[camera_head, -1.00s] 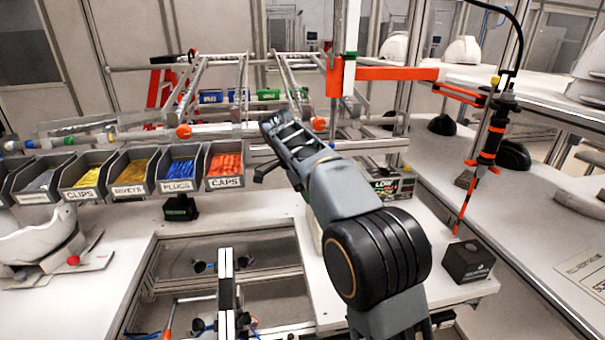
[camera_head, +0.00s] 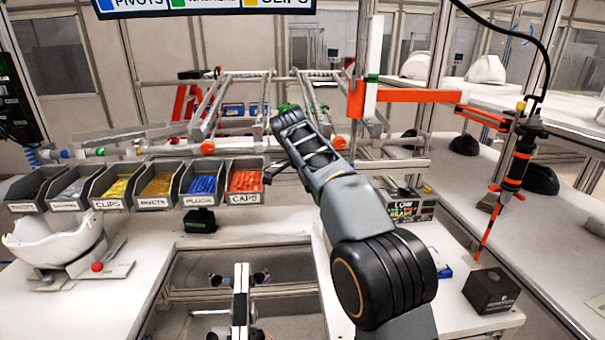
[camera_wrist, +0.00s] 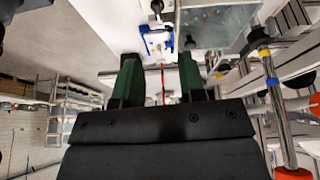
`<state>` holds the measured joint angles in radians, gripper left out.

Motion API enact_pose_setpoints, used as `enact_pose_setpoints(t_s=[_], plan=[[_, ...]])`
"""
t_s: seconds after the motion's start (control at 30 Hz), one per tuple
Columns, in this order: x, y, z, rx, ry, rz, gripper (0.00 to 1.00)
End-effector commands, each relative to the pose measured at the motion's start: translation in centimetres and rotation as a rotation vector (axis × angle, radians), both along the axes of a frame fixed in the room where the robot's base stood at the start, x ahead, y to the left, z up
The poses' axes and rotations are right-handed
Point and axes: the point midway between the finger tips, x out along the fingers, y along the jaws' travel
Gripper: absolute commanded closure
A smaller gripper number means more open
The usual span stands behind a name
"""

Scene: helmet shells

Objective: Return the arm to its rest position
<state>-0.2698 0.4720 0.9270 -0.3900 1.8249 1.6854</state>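My arm (camera_head: 345,200) rises from the bottom right of the head view. It is bent, with its upper link reaching up and left over the bench. My gripper (camera_wrist: 160,78) shows in the wrist view as two dark green fingers set apart with a gap between them. Nothing is held in the gap. In the head view the fingers cannot be made out clearly.
A row of labelled bins (camera_head: 246,196) stands left of my arm. A white helmet shell (camera_head: 55,243) sits on a fixture at the left. A hanging orange-and-black tool (camera_head: 517,165) and a black box (camera_head: 490,291) are at the right.

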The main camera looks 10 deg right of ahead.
Motion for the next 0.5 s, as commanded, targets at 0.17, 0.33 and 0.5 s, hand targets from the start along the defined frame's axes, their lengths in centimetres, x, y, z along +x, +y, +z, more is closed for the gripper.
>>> enact_pose_setpoints(t_s=[0.17, 0.33, 0.5], plan=[[1.5, 0.9, -3.3, 0.033, 0.091, 0.37, 0.63], [-0.7, 1.0, -7.8, 0.095, 0.204, 0.869, 0.63], [-6.2, -0.6, -10.9, 0.134, 0.226, 1.266, 0.63]])
